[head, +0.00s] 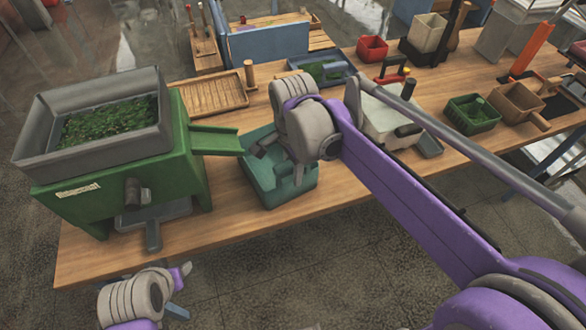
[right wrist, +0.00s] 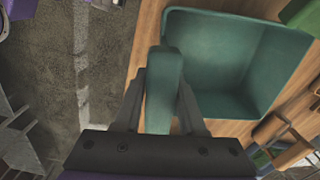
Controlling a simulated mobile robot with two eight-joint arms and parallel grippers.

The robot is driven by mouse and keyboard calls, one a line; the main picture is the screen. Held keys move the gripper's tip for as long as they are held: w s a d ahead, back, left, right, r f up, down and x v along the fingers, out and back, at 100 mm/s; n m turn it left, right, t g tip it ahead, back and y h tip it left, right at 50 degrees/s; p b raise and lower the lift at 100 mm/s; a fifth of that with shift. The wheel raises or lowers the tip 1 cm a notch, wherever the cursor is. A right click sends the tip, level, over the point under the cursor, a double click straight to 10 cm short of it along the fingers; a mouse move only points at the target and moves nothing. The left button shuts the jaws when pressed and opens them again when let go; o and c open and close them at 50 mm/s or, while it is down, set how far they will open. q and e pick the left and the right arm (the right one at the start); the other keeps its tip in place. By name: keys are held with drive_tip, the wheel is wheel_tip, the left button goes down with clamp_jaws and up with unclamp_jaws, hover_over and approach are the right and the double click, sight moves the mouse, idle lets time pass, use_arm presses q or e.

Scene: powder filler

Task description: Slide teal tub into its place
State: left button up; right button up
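The teal tub (head: 290,191) stands on the wooden bench in the head view, just right of the green machine's chute (head: 215,140). The chute's end is at the tub's left edge. In the right wrist view the tub (right wrist: 225,62) looks empty, with a thick upright teal grip (right wrist: 164,95) on its side. My right gripper (right wrist: 163,85) has one finger against each side of this grip and looks shut on it. In the head view my right wrist hides part of the tub. My left gripper (head: 182,290) is low at the bench's front, away from the tub; its fingers are unclear.
A grey hopper (head: 35,125) with green leafy material tops the machine. A slatted wooden tray (head: 212,96) and a blue tray (head: 335,62) lie behind the tub. A white scale-like device (head: 385,125) stands right of it. Bare bench shows in front.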

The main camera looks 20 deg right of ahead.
drive_tip(key=o, duration=0.4)
wheel_tip(320, 180, up, 11)
drive_tip(key=shift+f+p, duration=0.1)
drive_tip(key=shift+p, duration=0.2)
idle(0.3)
